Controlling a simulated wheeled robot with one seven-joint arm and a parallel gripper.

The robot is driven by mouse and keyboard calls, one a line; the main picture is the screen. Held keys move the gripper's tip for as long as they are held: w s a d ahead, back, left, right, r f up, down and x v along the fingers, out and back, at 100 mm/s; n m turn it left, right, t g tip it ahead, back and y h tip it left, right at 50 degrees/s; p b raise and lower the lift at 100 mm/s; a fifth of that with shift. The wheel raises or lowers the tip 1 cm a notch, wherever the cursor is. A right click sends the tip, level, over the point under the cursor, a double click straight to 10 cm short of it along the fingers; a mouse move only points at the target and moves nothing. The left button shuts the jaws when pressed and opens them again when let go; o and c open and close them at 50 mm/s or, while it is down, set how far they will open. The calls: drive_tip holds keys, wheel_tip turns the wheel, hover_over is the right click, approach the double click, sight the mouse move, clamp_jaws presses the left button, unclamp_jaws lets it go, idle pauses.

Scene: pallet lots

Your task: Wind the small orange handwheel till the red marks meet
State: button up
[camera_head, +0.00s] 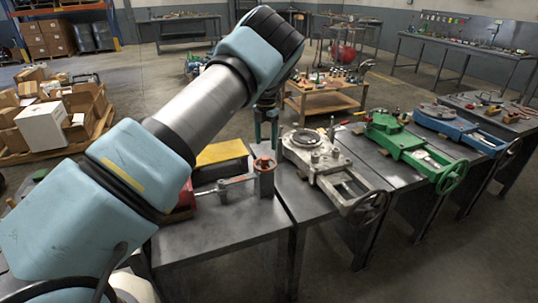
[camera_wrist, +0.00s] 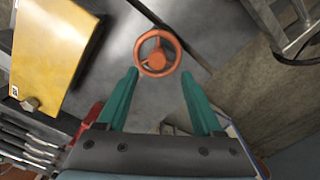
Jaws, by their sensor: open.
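The small orange handwheel (camera_wrist: 157,53) shows in the wrist view at the top middle, a round rim with three spokes and a hub. My gripper (camera_head: 267,130) hangs above and close to the handwheel, pointing down. In the wrist view my gripper's two teal fingers (camera_wrist: 159,84) are spread apart, with the wheel between and just beyond their tips. Nothing is held. I cannot make out the red marks in either view.
A yellow block (camera_head: 221,153) lies left of the wheel; it also shows in the wrist view (camera_wrist: 55,50). A grey machine with a larger handwheel (camera_head: 318,158) stands close on the right, and a green one (camera_head: 410,140) beyond. The grey table's front (camera_head: 215,228) is clear.

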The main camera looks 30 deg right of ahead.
sight(265, 157)
drive_tip(key=f, duration=0.3)
drive_tip(key=f+p, duration=0.1)
drive_tip(key=f, duration=0.2)
drive_tip(key=shift+w+a+f+p, duration=0.2)
drive_tip(key=shift+f+p, duration=0.1)
drive_tip(key=shift+f, duration=0.1)
clamp_jaws()
